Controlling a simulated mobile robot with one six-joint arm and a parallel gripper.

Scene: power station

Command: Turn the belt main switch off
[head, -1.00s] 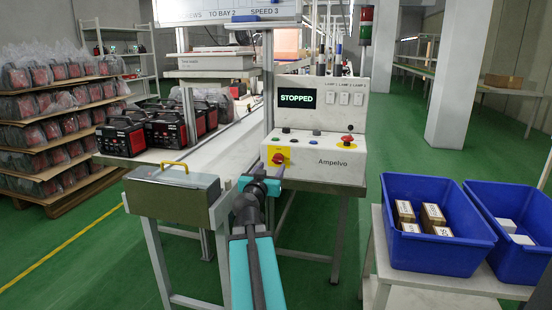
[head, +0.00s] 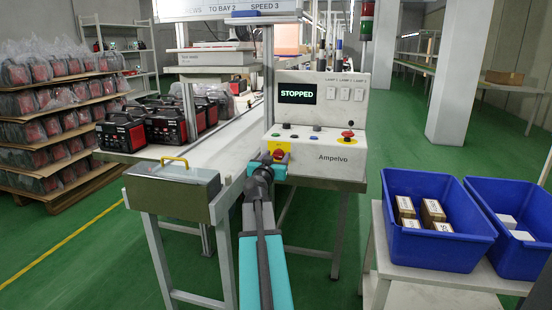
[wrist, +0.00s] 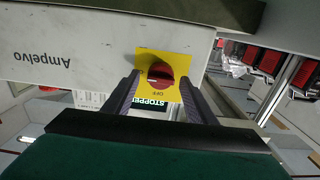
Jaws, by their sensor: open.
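The belt main switch is a red rotary knob (wrist: 160,75) on a yellow plate (wrist: 177,62). In the wrist view, which is upside down, the word OFF shows on the plate. I cannot tell the knob's setting for sure. In the head view the knob (head: 278,154) is at the lower left of the white Ampelvo control box (head: 340,167), partly behind my gripper (head: 270,160). My gripper (wrist: 160,90) is open, its two dark fingers on either side of the knob; I cannot tell whether they touch it.
The box's screen (head: 297,93) reads STOPPED. A red mushroom button (head: 347,134) and small buttons sit on its sloped top. A metal case with a yellow handle (head: 173,180) stands to the left. Blue bins (head: 435,220) with cartons stand to the right.

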